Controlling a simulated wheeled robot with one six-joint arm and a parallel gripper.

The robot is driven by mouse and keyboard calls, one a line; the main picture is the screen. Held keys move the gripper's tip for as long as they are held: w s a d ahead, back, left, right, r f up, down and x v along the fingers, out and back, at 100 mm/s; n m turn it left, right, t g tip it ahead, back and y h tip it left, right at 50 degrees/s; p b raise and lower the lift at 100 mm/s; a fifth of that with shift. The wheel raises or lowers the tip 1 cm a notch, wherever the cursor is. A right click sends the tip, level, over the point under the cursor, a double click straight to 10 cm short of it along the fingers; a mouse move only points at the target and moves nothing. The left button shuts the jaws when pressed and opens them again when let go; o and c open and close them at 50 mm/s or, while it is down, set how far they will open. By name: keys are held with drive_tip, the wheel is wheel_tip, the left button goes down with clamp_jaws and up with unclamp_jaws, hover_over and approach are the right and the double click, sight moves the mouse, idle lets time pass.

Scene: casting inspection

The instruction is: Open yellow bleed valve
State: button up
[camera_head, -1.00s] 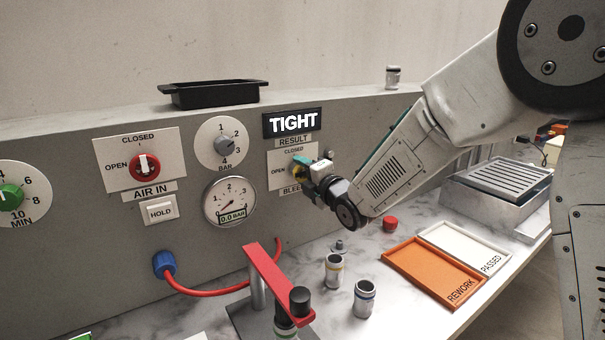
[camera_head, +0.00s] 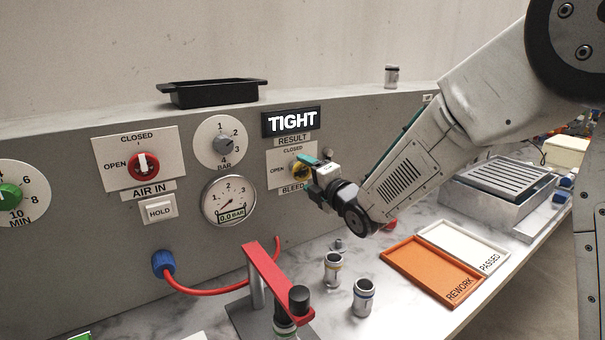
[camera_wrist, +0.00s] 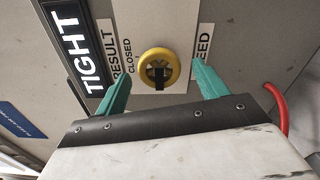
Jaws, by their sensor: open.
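The yellow bleed valve (camera_head: 299,169) is a round knob on its white plate on the grey panel, below the TIGHT display. In the wrist view the yellow knob (camera_wrist: 174,68) shows whole, with a dark bar reaching from its centre down the picture, not toward the CLOSED label at its left. The OPEN label beside it shows in the head view. My gripper (camera_head: 313,165) is open and empty in front of the valve. In the wrist view its teal fingers (camera_wrist: 162,72) stand apart on either side of the knob, with visible gaps.
The gauge (camera_head: 229,201) reads 0.0 bar. The red air-in knob (camera_head: 143,166) is farther left. A red clamp (camera_head: 275,280), metal fittings (camera_head: 333,268), an orange rework tray (camera_head: 432,272) and a white passed tray (camera_head: 463,246) are on the bench below. A red hose (camera_wrist: 279,108) runs at right.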

drive_tip(key=v, duration=0.5)
drive_tip(key=s+d+f+m+g+h, duration=0.1)
drive_tip(key=d+f+m+g+h, duration=0.25)
drive_tip(key=f+m, duration=0.35)
drive_tip(key=s+d+f+m+g+h, duration=0.45)
drive_tip(key=s+d+m, duration=0.25)
drive_tip(key=s+d, duration=0.2)
drive_tip(key=s+d+r+m+g, duration=0.2)
drive_tip(key=s+d+r+m, duration=0.1)
drive_tip(key=s, duration=0.6)
drive_tip(key=s+d+r+m+g+h, duration=0.1)
drive_tip(key=s+d+r+m, duration=0.3)
drive_tip(key=s, duration=0.6)
drive_tip(key=s+d+r+m+g+h, duration=0.1)
drive_tip(key=s+d+r+m+g, duration=0.1)
drive_tip(key=s+m, duration=0.4)
drive_tip(key=s+d+r, duration=0.1)
drive_tip(key=s+d, duration=0.1)
drive_tip(key=s, duration=0.1)
drive_tip(key=shift+s+r+g, duration=0.25)
drive_tip(key=shift+g, duration=0.05)
